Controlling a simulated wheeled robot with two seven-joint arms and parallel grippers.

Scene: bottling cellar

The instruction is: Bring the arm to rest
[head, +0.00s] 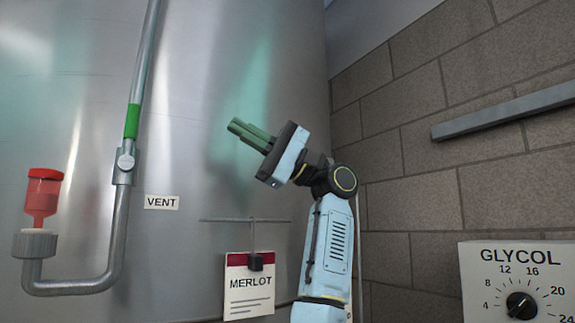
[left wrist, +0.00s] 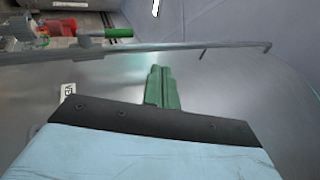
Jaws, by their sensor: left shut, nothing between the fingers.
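My left gripper (head: 251,135) is raised in the middle of the head view, in front of a large steel tank. Its two green fingers are together, with nothing between them, and point to the upper left. My light blue arm (head: 329,245) rises from below to hold it up. In the left wrist view the gripper's green fingers (left wrist: 162,88) lie side by side, with the tank wall beyond. They look clear of the pipe and of the things on the tank. My right gripper shows in neither view.
The steel tank (head: 95,120) carries a pipe (head: 122,205) with a green band, a red airlock (head: 42,195), a VENT label (head: 161,202) and a hanging MERLOT card (head: 248,287). A GLYCOL dial box (head: 490,300) is at lower right, before a block wall (head: 410,180) with a grey rail (head: 510,108).

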